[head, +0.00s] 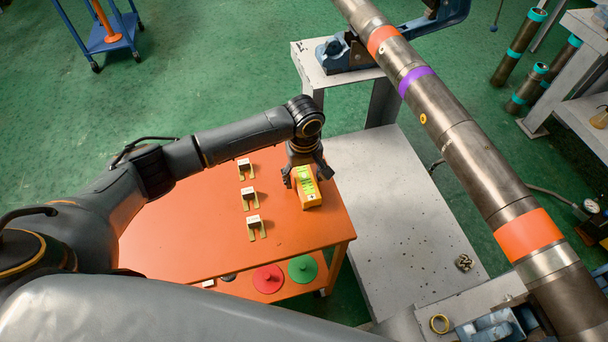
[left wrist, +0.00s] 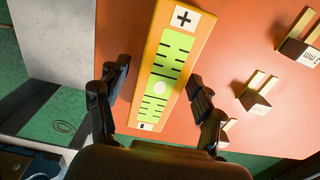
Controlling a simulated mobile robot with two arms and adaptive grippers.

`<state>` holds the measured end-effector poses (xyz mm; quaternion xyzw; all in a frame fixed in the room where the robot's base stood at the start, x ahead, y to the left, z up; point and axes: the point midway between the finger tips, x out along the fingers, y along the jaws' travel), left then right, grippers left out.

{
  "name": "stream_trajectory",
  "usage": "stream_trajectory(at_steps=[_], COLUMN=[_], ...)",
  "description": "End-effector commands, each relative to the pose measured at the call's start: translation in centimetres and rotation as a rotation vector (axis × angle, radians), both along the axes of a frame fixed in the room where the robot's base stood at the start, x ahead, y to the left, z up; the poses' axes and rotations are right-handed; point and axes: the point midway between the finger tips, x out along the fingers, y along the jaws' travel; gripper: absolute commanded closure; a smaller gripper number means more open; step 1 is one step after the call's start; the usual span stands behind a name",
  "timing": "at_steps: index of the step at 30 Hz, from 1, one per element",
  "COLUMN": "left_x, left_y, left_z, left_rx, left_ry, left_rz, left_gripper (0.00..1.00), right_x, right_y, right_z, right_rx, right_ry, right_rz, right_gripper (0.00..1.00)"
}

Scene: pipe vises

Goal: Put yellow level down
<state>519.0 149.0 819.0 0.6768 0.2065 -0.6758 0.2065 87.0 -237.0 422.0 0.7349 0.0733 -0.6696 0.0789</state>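The yellow level (head: 308,196), with its bright green face and black marks, appears to lie on the orange tabletop (head: 185,235) near its right edge. It also shows in the left wrist view (left wrist: 172,62), running lengthwise between my fingers. My left gripper (head: 307,176) is over the level's far end, pointing down. Its fingers (left wrist: 160,85) stand on either side of the level, with a visible gap at least on the left side, so it looks open. My right gripper is not in view.
Several small white-and-brass blocks (head: 249,195) stand in a row left of the level. A red disc (head: 267,279) and a green disc (head: 302,268) lie on the lower shelf. A long banded pipe (head: 455,135) crosses the right side above a grey platform (head: 400,215).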

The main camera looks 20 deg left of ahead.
Motion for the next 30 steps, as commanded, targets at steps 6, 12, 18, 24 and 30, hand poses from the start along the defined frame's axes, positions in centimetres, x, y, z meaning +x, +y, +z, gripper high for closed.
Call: stream_trajectory(at_steps=[6, 12, 18, 24, 30], left_x=[0.0, 0.1, 0.1, 0.1, 0.0], left_y=[0.0, 0.0, -0.1, -0.1, 0.0], left_z=[0.1, 2.0, 6.3, 10.1, 12.0], left_rx=[0.001, -0.002, -0.002, -0.002, -0.001], left_ry=[-0.001, -0.004, -0.004, -0.004, 0.000], left_rz=[0.000, -0.001, -0.001, 0.000, 0.001], left_gripper=[0.33, 0.33, 0.33, 0.33, 0.33], right_x=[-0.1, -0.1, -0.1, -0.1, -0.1], right_y=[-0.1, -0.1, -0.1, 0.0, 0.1], right_z=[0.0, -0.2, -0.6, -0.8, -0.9], right_rx=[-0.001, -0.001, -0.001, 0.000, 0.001], right_ry=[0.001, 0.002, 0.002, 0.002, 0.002], right_rz=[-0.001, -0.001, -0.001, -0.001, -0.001], right_gripper=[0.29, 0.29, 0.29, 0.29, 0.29])
